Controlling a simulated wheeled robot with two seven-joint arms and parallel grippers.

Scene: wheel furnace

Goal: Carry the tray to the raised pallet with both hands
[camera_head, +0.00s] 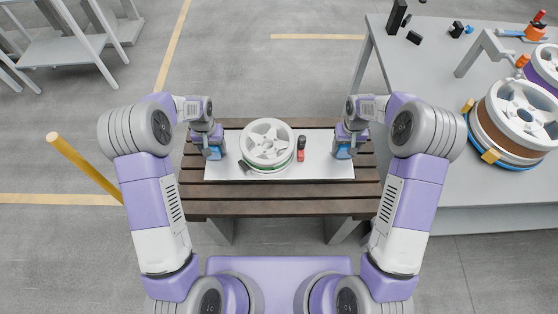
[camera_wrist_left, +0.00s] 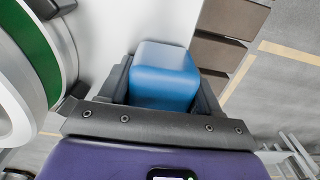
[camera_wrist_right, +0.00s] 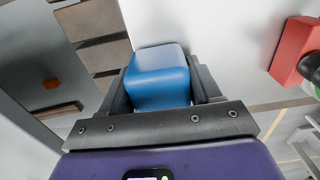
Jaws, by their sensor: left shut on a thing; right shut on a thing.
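The tray (camera_head: 320,167) is a flat light grey plate with a blue block-shaped handle at each end. It is over the brown slatted pallet (camera_head: 280,208) in the head view; whether it touches the slats I cannot tell. A white spoked wheel (camera_head: 267,143) with a green band lies on it, with a small red and black object (camera_head: 301,149) to its right. My left gripper (camera_head: 215,153) is shut on the left blue handle (camera_wrist_left: 165,78). My right gripper (camera_head: 343,152) is shut on the right blue handle (camera_wrist_right: 158,78).
A grey table (camera_head: 430,90) stands at the right, carrying spoked wheels (camera_head: 525,115), a clamp-like stand and small black parts. A yellow post (camera_head: 84,162) stands at the left. A grey rack (camera_head: 70,45) is at the far left. The floor beyond the pallet is clear.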

